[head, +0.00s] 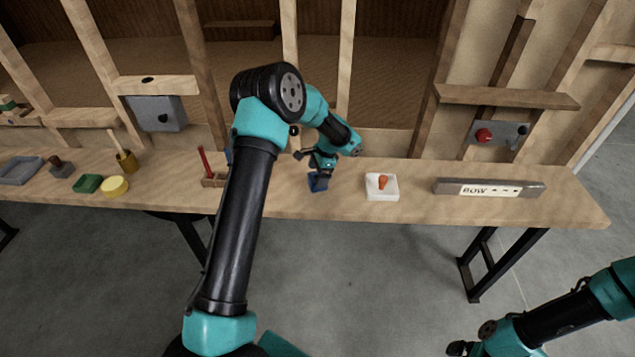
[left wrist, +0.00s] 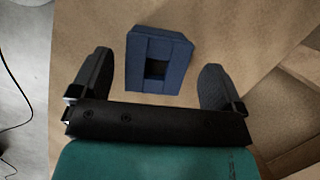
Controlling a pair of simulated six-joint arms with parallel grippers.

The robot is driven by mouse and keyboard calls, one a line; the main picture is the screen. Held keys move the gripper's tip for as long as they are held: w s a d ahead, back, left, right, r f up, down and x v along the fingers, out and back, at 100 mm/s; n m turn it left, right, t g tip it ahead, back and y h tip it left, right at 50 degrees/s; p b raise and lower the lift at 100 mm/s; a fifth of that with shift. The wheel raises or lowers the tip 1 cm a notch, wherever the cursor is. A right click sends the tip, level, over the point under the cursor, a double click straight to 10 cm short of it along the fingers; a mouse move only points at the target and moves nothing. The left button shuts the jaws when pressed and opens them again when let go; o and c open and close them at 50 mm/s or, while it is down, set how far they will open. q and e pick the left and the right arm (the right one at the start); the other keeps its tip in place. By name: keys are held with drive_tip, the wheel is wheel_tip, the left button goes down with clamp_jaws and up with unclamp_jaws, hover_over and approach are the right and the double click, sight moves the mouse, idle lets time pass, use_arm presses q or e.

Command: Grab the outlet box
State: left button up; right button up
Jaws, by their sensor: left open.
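The outlet box is a small dark blue box (head: 318,184) with a square dark opening. It sits on the wooden workbench (head: 440,213), near the middle. My left gripper (head: 319,170) is right above it, pointing down. In the left wrist view the blue box (left wrist: 140,72) shows between the two open black fingers, with a gap on each side. It looks slightly turned relative to the fingers. I cannot tell how far below the fingertips it is. My right gripper (head: 462,349) is at the bottom edge of the head view, away from the bench, and too small to read.
A white tray with an orange item (head: 382,186) stands right of the box, and a long grey bar marked BOW (head: 490,188) lies farther right. A red-handled tool in a wooden holder (head: 208,170) stands to the left. Wooden studs (head: 345,70) rise behind the bench.

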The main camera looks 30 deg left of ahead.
use_arm(q)
drive_tip(key=shift+d+x, duration=0.15)
drive_tip(key=shift+x, duration=0.75)
drive_tip(key=shift+d+x, duration=0.1)
drive_tip(key=shift+x, duration=0.75)
drive_tip(key=shift+f, duration=0.1)
drive_tip(key=shift+c, duration=0.4)
drive_tip(key=c, duration=1)
drive_tip(key=shift+r, duration=0.45)
wheel_tip(320, 180, up, 3)
drive_tip(key=shift+f, duration=0.1)
drive_tip(key=s+d, duration=0.2)
drive_tip(key=s, duration=0.2)
drive_tip(key=s+d+r, duration=0.1)
drive_tip(key=s+d, duration=0.2)
drive_tip(key=s, duration=0.2)
drive_tip(key=s+d, duration=0.3)
drive_tip(key=s, duration=0.1)
drive_tip(key=shift+s+d+r, duration=0.15)
drive_tip(key=shift+s+d, duration=0.05)
drive_tip(key=shift+s, duration=0.1)
